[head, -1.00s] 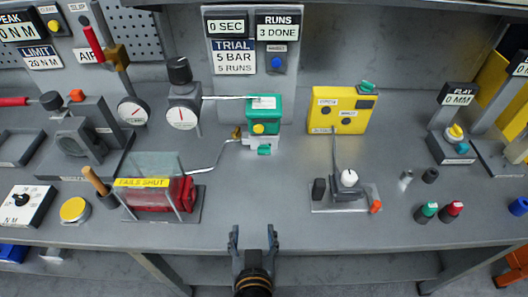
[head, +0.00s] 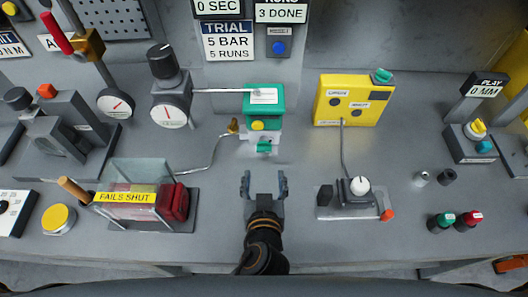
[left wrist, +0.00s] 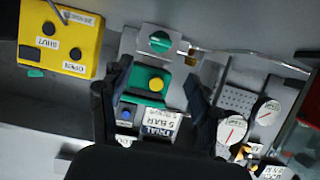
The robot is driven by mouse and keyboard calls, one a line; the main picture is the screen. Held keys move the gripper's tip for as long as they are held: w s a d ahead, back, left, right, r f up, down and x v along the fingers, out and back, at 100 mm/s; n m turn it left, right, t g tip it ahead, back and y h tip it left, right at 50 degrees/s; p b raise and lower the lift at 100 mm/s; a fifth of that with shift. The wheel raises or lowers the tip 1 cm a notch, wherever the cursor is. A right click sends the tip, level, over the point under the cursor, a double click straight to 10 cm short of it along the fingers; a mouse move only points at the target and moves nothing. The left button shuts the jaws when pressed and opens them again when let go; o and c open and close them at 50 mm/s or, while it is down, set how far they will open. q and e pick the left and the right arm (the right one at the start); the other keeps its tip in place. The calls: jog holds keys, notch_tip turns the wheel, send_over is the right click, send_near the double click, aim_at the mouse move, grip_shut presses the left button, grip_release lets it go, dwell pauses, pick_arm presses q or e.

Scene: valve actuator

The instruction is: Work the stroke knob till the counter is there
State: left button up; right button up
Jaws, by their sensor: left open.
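The runs counter (head: 281,13) reads "3 DONE", and the trial sign (head: 228,42) reads "5 BAR 5 RUNS". Which knob is the stroke knob is not marked clearly. A green actuator (head: 264,97) has a yellow button (head: 257,125) and a teal knob (head: 264,147) below it. The knob (left wrist: 160,41) and the button (left wrist: 156,84) also show in the left wrist view. My left gripper (head: 264,185) is open and empty just in front of the teal knob, apart from it. In the left wrist view the fingers (left wrist: 157,76) frame the green actuator. My right gripper is not in view.
A yellow open/shut box (head: 353,100) is wired to a small plate with a white knob (head: 359,186). Left stand a black-knobbed regulator (head: 162,58) with a gauge and a clear-guarded red cylinder (head: 174,201). A silver line crosses to the actuator. The bench is clear between gripper and actuator.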

pick_arm(q)
send_near(264, 150)
jog(key=shift+b+x, duration=0.35)
jog(key=shift+x, duration=0.55)
jog(key=b+x, duration=0.1)
jog(key=x, duration=0.3)
jog(key=shift+w+f, duration=0.1)
jog(key=shift+w, duration=0.1)
jog(key=shift+w+f, duration=0.15)
jog(key=shift+w, duration=0.2)
jog(key=shift+w+f, duration=0.1)
jog(key=shift+w, duration=0.2)
jog(key=shift+c, duration=0.2)
jog(key=c, duration=1.1)
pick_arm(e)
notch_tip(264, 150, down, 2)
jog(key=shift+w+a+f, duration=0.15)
